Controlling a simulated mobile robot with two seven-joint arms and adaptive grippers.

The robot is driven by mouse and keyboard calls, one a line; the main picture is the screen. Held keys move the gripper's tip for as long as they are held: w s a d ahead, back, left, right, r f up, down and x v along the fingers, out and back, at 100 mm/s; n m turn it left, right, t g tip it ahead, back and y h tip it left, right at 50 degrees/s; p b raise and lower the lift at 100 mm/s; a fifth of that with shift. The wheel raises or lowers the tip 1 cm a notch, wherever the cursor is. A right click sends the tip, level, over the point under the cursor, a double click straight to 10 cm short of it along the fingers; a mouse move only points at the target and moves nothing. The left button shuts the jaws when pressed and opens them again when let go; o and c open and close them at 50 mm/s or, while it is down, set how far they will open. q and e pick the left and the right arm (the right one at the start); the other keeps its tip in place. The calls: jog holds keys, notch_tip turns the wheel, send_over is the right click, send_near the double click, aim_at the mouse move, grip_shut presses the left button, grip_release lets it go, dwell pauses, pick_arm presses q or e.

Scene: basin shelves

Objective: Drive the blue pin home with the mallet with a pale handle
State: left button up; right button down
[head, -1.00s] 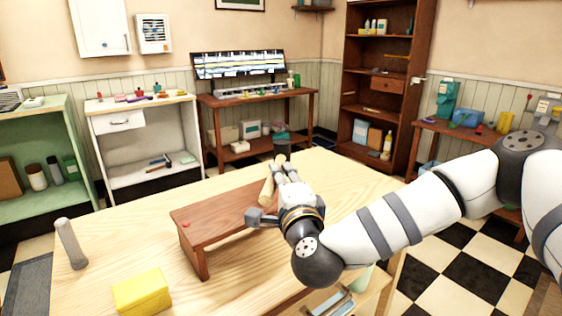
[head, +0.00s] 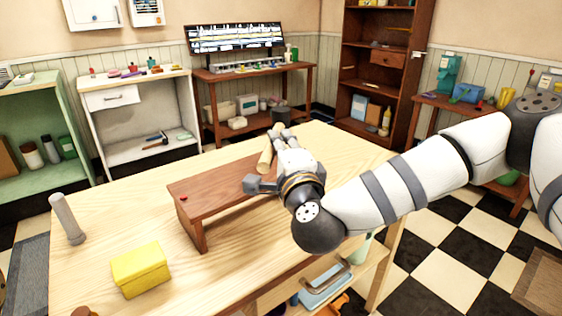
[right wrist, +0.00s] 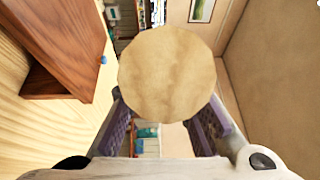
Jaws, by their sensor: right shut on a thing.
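My right gripper (head: 279,132) is shut on the mallet with a pale handle, above the far right part of the brown bench. A pale wooden cylinder of the mallet (head: 265,160) shows beside the fingers in the head view. In the right wrist view a round pale wooden end (right wrist: 167,73) fills the middle, in front of the fingers. My left gripper is out of view.
The low brown bench (head: 200,190) stands on the pale table (head: 110,210), with a small red pin (head: 183,197) at its left end. A grey cylinder (head: 67,218) stands at the table's left, and a yellow box (head: 140,268) lies in front. The table between them is clear.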

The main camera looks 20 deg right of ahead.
jog(key=shift+r, duration=0.8)
